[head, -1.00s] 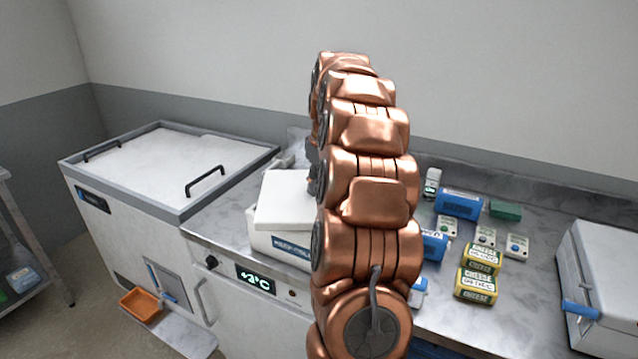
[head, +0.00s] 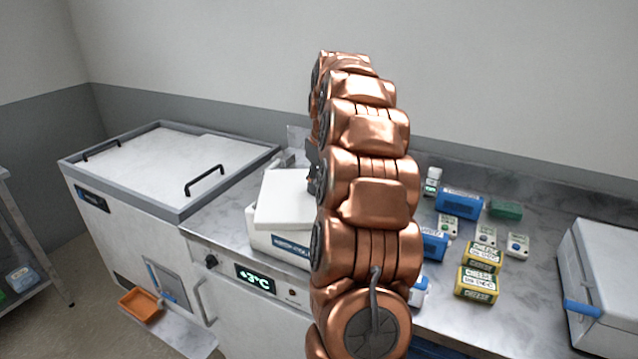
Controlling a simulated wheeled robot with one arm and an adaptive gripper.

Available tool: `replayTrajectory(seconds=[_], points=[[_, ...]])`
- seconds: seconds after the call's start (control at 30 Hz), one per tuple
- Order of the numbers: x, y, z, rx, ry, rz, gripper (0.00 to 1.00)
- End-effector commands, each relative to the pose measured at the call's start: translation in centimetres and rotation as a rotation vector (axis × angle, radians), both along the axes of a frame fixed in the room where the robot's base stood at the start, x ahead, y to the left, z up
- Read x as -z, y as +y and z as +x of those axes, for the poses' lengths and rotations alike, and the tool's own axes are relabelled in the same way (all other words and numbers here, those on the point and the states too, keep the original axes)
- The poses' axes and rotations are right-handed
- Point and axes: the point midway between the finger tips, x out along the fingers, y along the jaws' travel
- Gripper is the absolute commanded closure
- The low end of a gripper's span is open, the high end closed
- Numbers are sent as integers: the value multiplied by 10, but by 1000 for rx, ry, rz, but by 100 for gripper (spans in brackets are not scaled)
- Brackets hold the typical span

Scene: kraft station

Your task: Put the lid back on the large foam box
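The white foam box (head: 268,242) with a blue label stands on the counter, left of my arm. Its white lid (head: 283,203) lies over the top of the box and appears slightly askew. My arm hides the right side of both. Only a dark sliver of my gripper (head: 313,166) shows at the arm's left edge, by the lid's back right part. Its fingertips are hidden, so I cannot tell whether it is touching or holding the lid.
A chest freezer (head: 165,165) with black handles stands on the left. Right of my arm are blue packs (head: 460,203), yellow cheese packs (head: 477,283), small white devices (head: 485,237) and a green block (head: 506,210). A grey-white box (head: 605,275) with a blue latch stands far right.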

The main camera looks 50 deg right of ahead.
Motion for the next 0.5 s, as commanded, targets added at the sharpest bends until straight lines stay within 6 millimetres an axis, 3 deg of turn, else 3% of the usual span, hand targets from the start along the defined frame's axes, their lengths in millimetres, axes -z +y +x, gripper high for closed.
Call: replayTrajectory(seconds=[0.37, 0.4, 0.5], points=[[0, 0, 0, 0, 0, 0, 100], [0, 0, 0, 0, 0, 0, 65], [0, 0, 0, 0, 0, 0, 55]])
